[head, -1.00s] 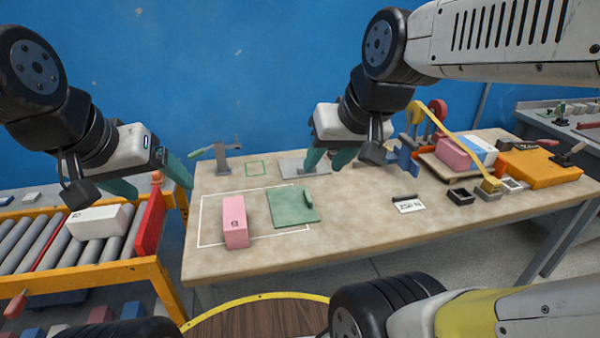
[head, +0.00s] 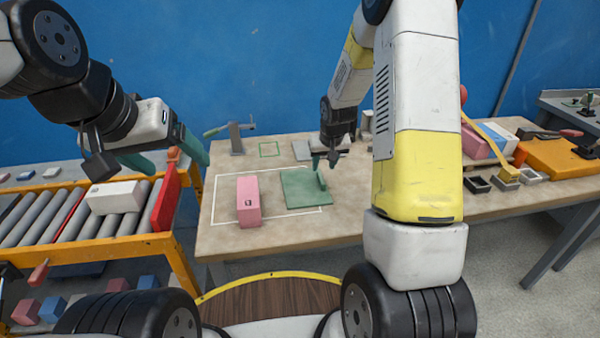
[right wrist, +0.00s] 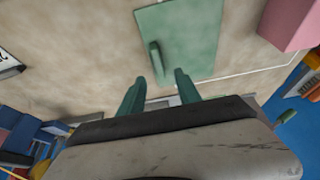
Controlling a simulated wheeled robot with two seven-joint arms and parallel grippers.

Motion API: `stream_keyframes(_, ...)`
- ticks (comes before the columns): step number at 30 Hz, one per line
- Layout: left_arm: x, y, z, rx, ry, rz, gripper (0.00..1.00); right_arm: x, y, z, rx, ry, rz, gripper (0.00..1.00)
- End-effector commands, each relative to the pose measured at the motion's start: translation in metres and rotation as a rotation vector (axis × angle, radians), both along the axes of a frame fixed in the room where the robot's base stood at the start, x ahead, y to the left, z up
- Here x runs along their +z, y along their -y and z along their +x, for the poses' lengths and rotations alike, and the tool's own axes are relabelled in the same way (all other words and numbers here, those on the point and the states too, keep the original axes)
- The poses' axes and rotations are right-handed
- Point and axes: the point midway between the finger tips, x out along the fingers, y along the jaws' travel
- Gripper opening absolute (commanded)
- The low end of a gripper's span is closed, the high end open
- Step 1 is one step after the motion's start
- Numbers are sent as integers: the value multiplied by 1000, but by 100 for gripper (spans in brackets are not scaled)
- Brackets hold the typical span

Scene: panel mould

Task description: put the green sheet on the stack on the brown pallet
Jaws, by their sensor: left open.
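The green sheet (head: 299,192) lies flat on the workbench, partly over a white outline, with an upright green grip (head: 321,181) near its right edge. The sheet and its grip (right wrist: 154,60) also show in the right wrist view. My right gripper (head: 325,163) is just above and behind the grip. In the right wrist view its two fingers (right wrist: 161,90) are apart, with nothing between them and the grip just beyond the tips. My left gripper (head: 170,158) is open and empty above the roller conveyor. I cannot make out a brown pallet or a stack on it.
A pink block (head: 248,202) stands left of the sheet on the workbench (head: 225,238). A clamp (head: 236,138) stands at the back left. The roller conveyor (head: 60,217) carries a white block (head: 113,197). Trays and an orange block (head: 562,166) are at the right.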

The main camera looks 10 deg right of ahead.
Motion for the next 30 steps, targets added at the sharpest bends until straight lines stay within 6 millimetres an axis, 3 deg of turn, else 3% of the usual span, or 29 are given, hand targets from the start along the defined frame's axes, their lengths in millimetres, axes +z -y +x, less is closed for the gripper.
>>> stream_keyframes(19, 0, 0, 0, 0, 0, 0, 80, -75, 3, 28, 2, -5, -2, 40)
stream_keyframes(28, 0, 0, 0, 0, 0, 0, 80, -79, 3, 31, 2, -3, -2, 40)
stream_keyframes(30, 0, 0, 0, 0, 0, 0, 80, -79, 3, 30, 2, -3, -2, 28)
